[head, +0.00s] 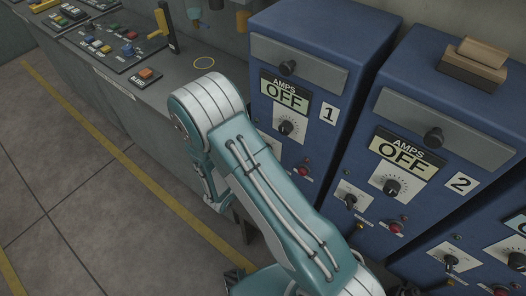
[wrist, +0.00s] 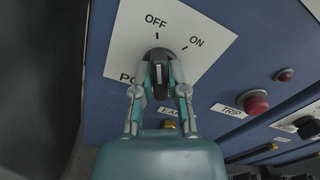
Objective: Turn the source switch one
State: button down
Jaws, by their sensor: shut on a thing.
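The blue source cabinet marked 1 (head: 315,65) stands in the middle of the head view, its display (head: 285,95) reading AMPS OFF. In the wrist view, its black rotary switch (wrist: 158,56) sits on a white plate (wrist: 130,40) marked OFF and ON, with a lower label partly covered. The white line on the switch points up, near the OFF mark. My gripper (wrist: 160,70) is shut on the switch, one finger on each side. In the head view my arm hides the gripper and most of this switch's plate.
A red TRIP button (wrist: 254,102) and a small red lamp (wrist: 285,75) lie right of the switch. Cabinet 2 (head: 445,100) stands close on the right, also reading OFF. A grey bench with control boxes (head: 115,45) is at the left.

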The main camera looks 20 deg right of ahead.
jog(key=shift+w+a+r+n, duration=0.1)
jog(key=shift+w+a+n, duration=0.1)
jog(key=shift+n, duration=0.1)
jog(key=c, duration=0.7)
grip_release()
jog(key=shift+o, duration=0.2)
jog(key=shift+s, duration=0.1)
jog(key=v, duration=1.2)
